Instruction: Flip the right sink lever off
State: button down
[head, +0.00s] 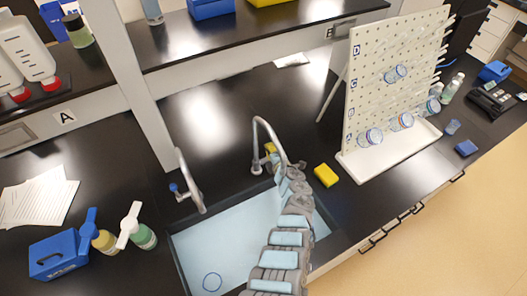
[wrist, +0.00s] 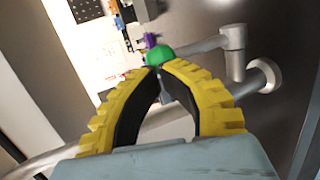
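The right sink tap (head: 266,130) is a curved metal spout behind the sink; its base and lever are partly hidden by my arm in the head view. In the wrist view, metal tap parts (wrist: 236,42) stand right of the fingers. A green knob (wrist: 160,54) with a purple piece (wrist: 151,40) behind it shows at the fingertips. My gripper (wrist: 159,68) has yellow ridged fingers with black inner faces, and their tips are together just below the green knob. Whether they touch the knob is unclear. In the head view, my gripper (head: 276,162) is by the right tap's base.
The left tap (head: 190,180) has a blue knob. The light blue sink (head: 225,240) lies below my arm. A yellow sponge (head: 326,175) and a white pegboard (head: 392,80) stand to the right. Bottles (head: 140,232) and a blue box (head: 58,254) are at the left.

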jog(key=shift+w+r, duration=0.15)
jog(key=shift+a, duration=0.15)
dwell(0.4)
jog(key=shift+s, duration=0.2)
jog(key=v, duration=0.8)
jog(key=shift+d, duration=0.35)
dwell(1.0)
